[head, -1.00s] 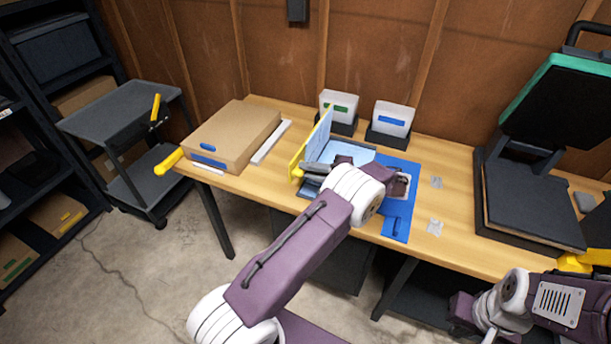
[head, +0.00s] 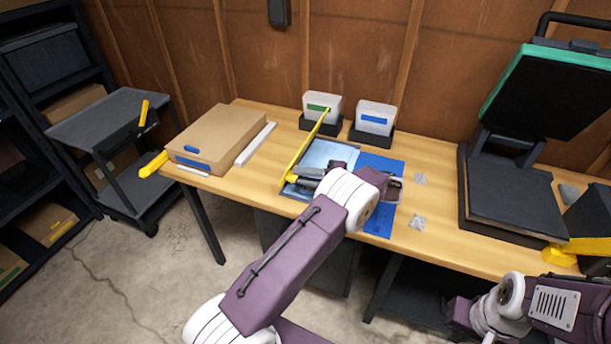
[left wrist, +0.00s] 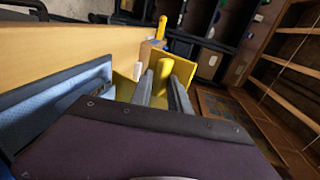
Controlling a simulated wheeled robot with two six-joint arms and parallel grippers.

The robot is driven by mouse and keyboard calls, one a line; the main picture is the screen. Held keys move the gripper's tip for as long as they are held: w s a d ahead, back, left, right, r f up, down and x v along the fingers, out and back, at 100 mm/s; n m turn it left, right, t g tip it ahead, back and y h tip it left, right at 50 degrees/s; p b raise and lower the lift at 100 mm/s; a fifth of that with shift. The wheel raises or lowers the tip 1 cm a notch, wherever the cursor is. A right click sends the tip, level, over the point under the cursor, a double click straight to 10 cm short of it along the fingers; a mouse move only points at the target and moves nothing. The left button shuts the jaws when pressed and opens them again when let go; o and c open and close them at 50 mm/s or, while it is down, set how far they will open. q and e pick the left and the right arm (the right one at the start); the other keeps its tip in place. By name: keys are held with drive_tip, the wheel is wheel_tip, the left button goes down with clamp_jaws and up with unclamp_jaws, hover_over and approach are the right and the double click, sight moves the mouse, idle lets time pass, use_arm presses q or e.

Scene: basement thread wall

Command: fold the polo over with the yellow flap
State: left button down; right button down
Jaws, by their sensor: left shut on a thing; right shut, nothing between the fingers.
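The yellow flap (head: 307,145) stands raised at the left of the folding board on the table, seen nearly edge-on. My left gripper (head: 304,177) is shut on the flap near its front end. The left wrist view shows the gripper's grey fingers (left wrist: 163,88) around a yellow bar, with the yellow flap (left wrist: 124,86) beside them. The light blue polo (head: 330,151) lies on the board right of the flap; my left wrist hides its front part. It also shows in the left wrist view (left wrist: 50,112). My right gripper is not in view, only its arm at lower right.
A blue panel (head: 380,226) lies right of the polo. Two bins (head: 321,106) stand behind it. A cardboard box (head: 215,140) is on the left and a black press (head: 515,200) on the right. Small clear pieces (head: 418,222) lie between board and press.

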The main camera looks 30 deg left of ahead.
use_arm(q)
drive_tip(key=shift+s+a+f, duration=0.15)
drive_tip(key=shift+s+f, duration=0.1)
drive_tip(key=shift+f, duration=0.35)
use_arm(e)
drive_tip(key=shift+f, duration=0.1)
use_arm(q)
drive_tip(key=c, duration=1.4)
unclamp_jaws()
drive_tip(key=shift+a, duration=0.35)
use_arm(e)
drive_tip(key=shift+a, duration=0.35)
use_arm(q)
drive_tip(key=shift+d, duration=0.15)
use_arm(e)
drive_tip(key=shift+d, duration=0.1)
use_arm(q)
drive_tip(key=d+r, duration=0.2)
drive_tip(key=d, duration=0.6)
drive_tip(key=shift+w+d+b, duration=0.35)
drive_tip(key=shift+d, duration=0.05)
use_arm(e)
drive_tip(key=shift+f, duration=0.3)
